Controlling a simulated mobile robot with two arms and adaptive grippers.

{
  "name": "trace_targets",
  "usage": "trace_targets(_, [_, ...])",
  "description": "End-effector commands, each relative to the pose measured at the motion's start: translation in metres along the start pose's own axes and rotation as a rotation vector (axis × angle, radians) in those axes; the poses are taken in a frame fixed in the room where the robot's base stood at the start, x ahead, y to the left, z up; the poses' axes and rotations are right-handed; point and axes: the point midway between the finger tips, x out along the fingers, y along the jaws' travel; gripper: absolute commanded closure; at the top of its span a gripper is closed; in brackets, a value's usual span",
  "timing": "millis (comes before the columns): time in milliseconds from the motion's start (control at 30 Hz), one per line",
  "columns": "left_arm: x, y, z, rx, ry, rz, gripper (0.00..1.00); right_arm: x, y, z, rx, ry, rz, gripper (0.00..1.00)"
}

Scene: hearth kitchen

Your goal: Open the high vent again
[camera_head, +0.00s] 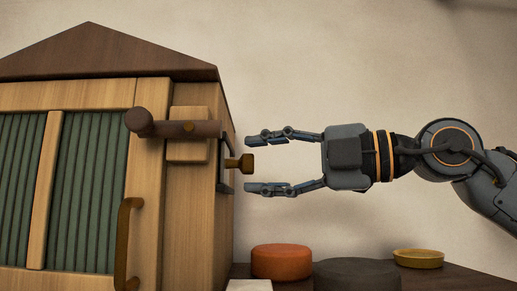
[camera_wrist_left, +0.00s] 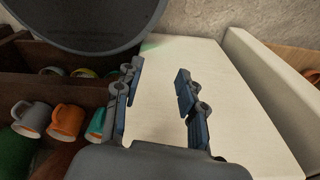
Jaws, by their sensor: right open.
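A wooden house-shaped cabinet (camera_head: 150,190) with green slatted panels and a dark pitched roof stands at the left of the head view. On its right side is a dark frame (camera_head: 222,165) with a small brass knob (camera_head: 246,163) sticking out to the right; this may be the vent. My right gripper (camera_head: 256,165) is open and points left, with its fingertips above and below the knob's end and no visible contact. Depth is hard to tell. My left gripper (camera_wrist_left: 158,70) shows only in the left wrist view, open, with nothing between its fingers.
A dark turning bar (camera_head: 178,127) and a brass handle (camera_head: 128,240) are on the cabinet front. An orange round pot (camera_head: 281,262), a dark round thing (camera_head: 357,274) and a yellow dish (camera_head: 418,258) stand below my right gripper. Mugs (camera_wrist_left: 66,121) stand left of my left gripper, a pale board (camera_wrist_left: 235,100) beneath.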

Motion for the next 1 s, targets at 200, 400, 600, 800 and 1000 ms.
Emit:
trace_targets(200, [-0.005,0.0,0.003,0.0,-0.006,0.0,0.6,0.011,0.0,0.0,-0.001,-0.001,0.0,0.5])
trace_targets(400, [-0.005,0.003,0.019,0.0,-0.03,0.003,0.6,0.011,-0.001,0.0,-0.001,-0.001,0.0,0.5])
trace_targets(600, [-0.005,0.003,0.02,0.0,-0.032,0.003,0.6,0.011,-0.001,0.0,-0.001,-0.001,0.0,0.87])
trace_targets(800, [-0.005,0.002,0.018,0.0,-0.029,0.003,0.6,0.01,-0.001,0.0,-0.001,0.0,0.0,1.0])
trace_targets(1000, [-0.008,0.002,0.013,0.0,-0.021,0.002,0.6,0.014,0.0,0.008,0.002,0.0,0.0,1.0])
